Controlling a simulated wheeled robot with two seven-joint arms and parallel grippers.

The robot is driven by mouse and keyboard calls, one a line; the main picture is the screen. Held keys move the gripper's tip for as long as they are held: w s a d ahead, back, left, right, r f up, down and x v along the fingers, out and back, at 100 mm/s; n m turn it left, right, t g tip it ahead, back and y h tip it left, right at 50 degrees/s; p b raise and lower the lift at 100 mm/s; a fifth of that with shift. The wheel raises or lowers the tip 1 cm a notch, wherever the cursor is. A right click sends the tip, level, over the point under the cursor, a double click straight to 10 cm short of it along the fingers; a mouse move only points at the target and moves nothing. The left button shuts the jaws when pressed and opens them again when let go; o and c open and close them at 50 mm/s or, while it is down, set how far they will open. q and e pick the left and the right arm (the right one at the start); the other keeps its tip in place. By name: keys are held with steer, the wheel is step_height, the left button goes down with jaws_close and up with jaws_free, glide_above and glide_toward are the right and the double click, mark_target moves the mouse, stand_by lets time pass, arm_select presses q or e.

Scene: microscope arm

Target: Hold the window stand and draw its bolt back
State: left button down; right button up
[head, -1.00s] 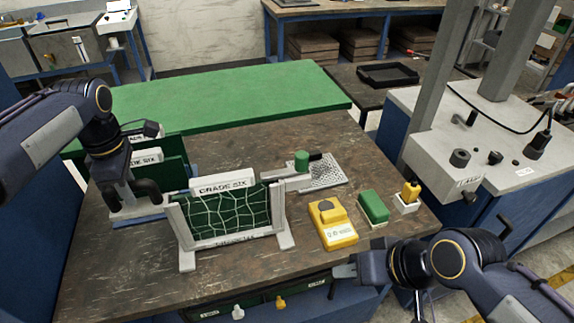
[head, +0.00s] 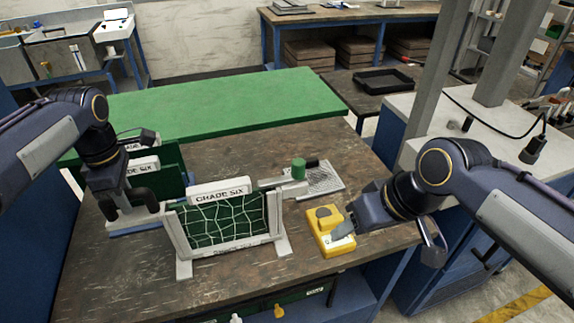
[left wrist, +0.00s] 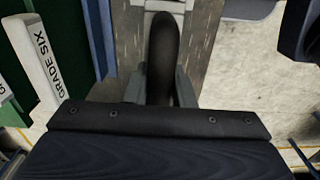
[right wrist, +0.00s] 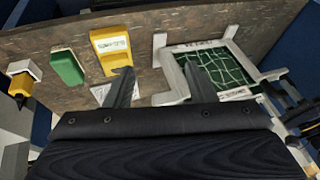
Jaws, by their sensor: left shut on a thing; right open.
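The grey-framed stand (head: 222,250) with a green meshed panel and a "GRADE SIX" plate stands upright at the table's middle; the right wrist view shows it too (right wrist: 165,62). A grey slide (head: 294,187) with a green knob and a black end lies just behind its right side; I take this for the bolt, but cannot be sure. My left gripper (head: 130,200) is shut on a black curved handle (left wrist: 163,50) on a grey base, left of the stand. My right gripper (right wrist: 160,80) is open and empty, above the table beside the yellow block (head: 325,222).
A green block (right wrist: 68,66) and a yellow-topped peg (right wrist: 22,82) lie near the table's right side. A perforated plate (head: 322,180) lies behind the yellow block. A green-topped table (head: 220,105) stands behind. The front left of the brown tabletop (head: 110,275) is clear.

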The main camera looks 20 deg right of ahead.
steer(key=w+r+n+g+h, duration=0.1)
steer(key=w+r+n, duration=0.1)
steer(key=w+r, duration=0.3)
steer(key=w+r+n+g+h, duration=0.1)
steer(key=w+r+n+g, duration=0.15)
steer(key=w, duration=0.45)
step_height(320, 180, up, 2)
steer(key=n+h, duration=0.1)
glide_above(299, 161)
steer(key=shift+g, duration=0.35)
step_height(299, 161, down, 11)
steer(key=shift+f, duration=0.15)
jaws_close()
